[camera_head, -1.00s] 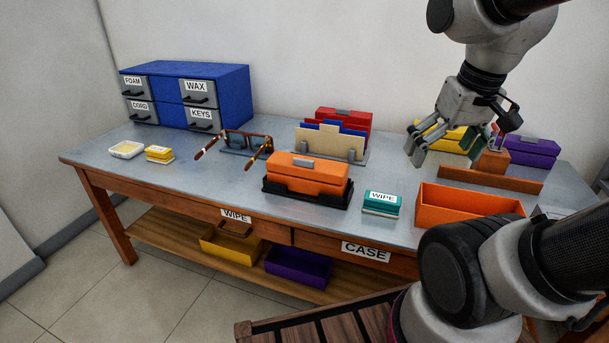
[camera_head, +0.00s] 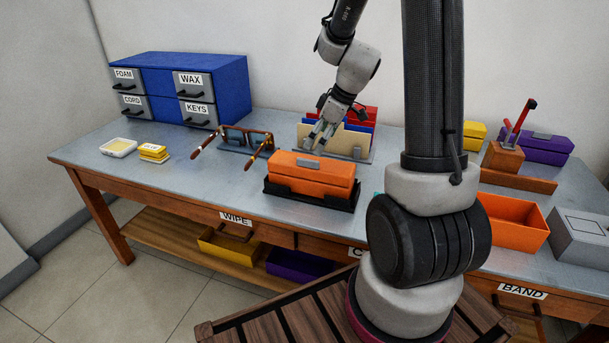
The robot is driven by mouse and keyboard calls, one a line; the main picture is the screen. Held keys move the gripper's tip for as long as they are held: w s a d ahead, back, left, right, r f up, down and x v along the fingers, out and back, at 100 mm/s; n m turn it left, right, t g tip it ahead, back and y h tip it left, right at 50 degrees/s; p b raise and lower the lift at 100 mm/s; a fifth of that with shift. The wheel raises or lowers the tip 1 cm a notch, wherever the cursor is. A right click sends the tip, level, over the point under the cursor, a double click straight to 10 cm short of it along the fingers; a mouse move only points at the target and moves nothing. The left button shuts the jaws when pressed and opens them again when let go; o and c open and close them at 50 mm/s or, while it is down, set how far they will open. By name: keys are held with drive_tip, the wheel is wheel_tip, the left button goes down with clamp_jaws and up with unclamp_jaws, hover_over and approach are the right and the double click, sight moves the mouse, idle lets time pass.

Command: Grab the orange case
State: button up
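The orange case (camera_head: 312,172) is a closed box with a grey plate on its lid. It rests in a black holder (camera_head: 315,201) near the front middle of the table. My gripper (camera_head: 318,141) is above and just behind the case, pointing down, in front of the file rack. Its fingers look apart, with nothing seen between them. I cannot tell its exact height above the case.
Behind is a rack with a cream card (camera_head: 338,140) and red and blue pieces. An open orange tray (camera_head: 514,224) is at right. My arm hides the table right of the case.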

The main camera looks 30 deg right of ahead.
drive_tip(key=shift+a+f, duration=0.1)
drive_tip(key=shift+f, duration=0.2)
drive_tip(key=x, duration=0.7)
drive_tip(key=shift+d+f, duration=0.15)
drive_tip(key=shift+d, duration=0.1)
drive_tip(key=c, duration=1.6)
drive_tip(key=shift+c, duration=0.2)
wheel_tip(320, 180, up, 10)
